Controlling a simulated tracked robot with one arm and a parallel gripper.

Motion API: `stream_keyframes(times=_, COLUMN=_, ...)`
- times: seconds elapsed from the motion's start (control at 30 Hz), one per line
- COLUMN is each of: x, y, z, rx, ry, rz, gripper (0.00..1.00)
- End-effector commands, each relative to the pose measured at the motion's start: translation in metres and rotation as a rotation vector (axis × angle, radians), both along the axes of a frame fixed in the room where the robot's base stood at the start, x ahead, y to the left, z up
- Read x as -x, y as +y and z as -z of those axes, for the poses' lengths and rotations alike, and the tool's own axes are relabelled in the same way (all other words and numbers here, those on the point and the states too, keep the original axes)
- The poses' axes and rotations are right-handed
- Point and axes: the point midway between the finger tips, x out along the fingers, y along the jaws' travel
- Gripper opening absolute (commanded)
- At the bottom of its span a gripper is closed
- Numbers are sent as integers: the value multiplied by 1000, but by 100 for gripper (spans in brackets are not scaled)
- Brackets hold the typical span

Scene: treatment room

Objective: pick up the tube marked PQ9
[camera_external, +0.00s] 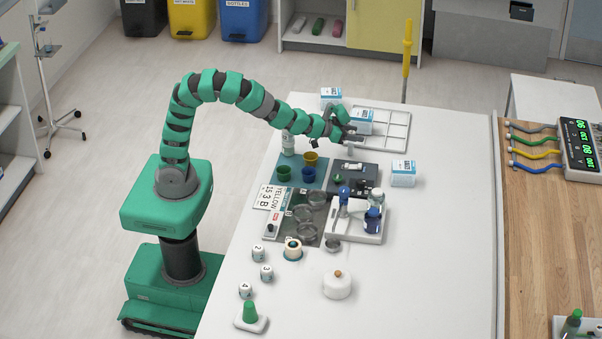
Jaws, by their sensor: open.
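No marking reading PQ9 can be made out in this view, so I cannot tell which thing is that tube. A small pale cylinder (352,168) lies on the dark block (342,184) in the middle of the table; its marking is too small to read. My gripper (351,141) is open above the table, just beyond the dark block and beside a white-and-blue box (361,122). Its fingers are small here, and whether anything is between them is hard to see.
A white compartment tray (395,130) lies at the back. A teal mat (296,171) holds several coloured cups. Another box (403,174) stands right of the dark block. A white rack (356,234) holds blue-topped items. The table's right side (450,240) is clear.

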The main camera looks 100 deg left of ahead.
Motion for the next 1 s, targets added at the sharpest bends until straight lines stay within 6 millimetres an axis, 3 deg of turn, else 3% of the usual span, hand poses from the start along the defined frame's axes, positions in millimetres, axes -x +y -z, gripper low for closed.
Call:
stream_keyframes(times=0.33, x=-9, y=5, z=4, rx=0, ry=0, rz=0, gripper=50)
stream_keyframes(times=0.5, x=-9, y=5, z=4, rx=0, ry=0, rz=0, gripper=3)
stream_keyframes(times=0.53, x=-9, y=5, z=4, rx=0, ry=0, rz=0, gripper=0)
stream_keyframes(times=0.83, x=-9, y=5, z=3, rx=0, ry=0, rz=0, gripper=0)
stream_keyframes(times=1.0, x=-9, y=5, z=-9, rx=0, ry=0, rz=0, gripper=0)
